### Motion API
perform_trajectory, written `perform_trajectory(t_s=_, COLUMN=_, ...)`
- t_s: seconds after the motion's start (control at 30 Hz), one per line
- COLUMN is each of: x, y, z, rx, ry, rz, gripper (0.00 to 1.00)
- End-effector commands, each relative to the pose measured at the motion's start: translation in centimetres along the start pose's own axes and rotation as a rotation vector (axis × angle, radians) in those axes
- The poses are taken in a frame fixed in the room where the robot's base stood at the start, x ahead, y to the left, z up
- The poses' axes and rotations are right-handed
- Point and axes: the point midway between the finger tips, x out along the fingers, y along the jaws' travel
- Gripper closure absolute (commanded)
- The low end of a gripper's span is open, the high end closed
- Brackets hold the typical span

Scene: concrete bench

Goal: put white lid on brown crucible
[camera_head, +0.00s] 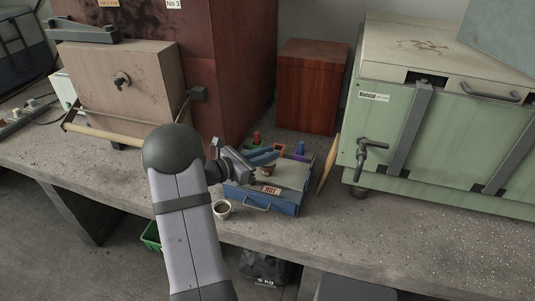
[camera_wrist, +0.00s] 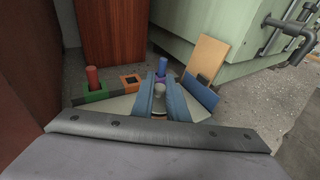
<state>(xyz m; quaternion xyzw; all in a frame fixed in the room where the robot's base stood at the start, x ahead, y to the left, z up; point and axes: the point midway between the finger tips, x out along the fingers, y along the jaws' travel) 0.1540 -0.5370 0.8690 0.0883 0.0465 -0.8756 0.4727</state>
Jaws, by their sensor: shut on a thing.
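My gripper (camera_head: 268,157) is over the blue box with its blue fingers closed. In the wrist view, the fingers (camera_wrist: 160,92) pinch a small pale piece, which looks like the knob of the white lid (camera_wrist: 159,87); the fingers hide most of it. Just below the fingertips in the head view is a small brownish cup, which looks like the brown crucible (camera_head: 268,170), on the box top. I cannot tell whether lid and crucible touch. A pale cup with a dark inside (camera_head: 222,210) stands open at the bench's front edge.
The blue box (camera_head: 288,208) has a handle and a HOT label. Behind it are colored holders with a red peg (camera_wrist: 93,78) and a purple peg (camera_head: 300,148). A wooden board (camera_head: 327,165) leans at the right, near the green oven (camera_head: 430,140). A reddish wooden block (camera_head: 312,85) stands behind.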

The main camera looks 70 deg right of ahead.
Motion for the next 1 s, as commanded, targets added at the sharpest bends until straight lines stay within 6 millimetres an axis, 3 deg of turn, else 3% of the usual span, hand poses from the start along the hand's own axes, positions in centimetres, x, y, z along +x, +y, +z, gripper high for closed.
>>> perform_trajectory(t_s=0.6, x=0.3, y=0.0, z=-1.3, rx=0.000, ry=0.000, rz=0.000, gripper=1.00)
perform_trajectory(t_s=0.63, x=0.2, y=0.0, z=-1.2, rx=0.000, ry=0.000, rz=0.000, gripper=0.82)
perform_trajectory(t_s=0.7, x=0.2, y=0.0, z=-1.2, rx=0.000, ry=0.000, rz=0.000, gripper=0.65)
perform_trajectory(t_s=1.0, x=0.2, y=0.0, z=-1.2, rx=0.000, ry=0.000, rz=0.000, gripper=0.65)
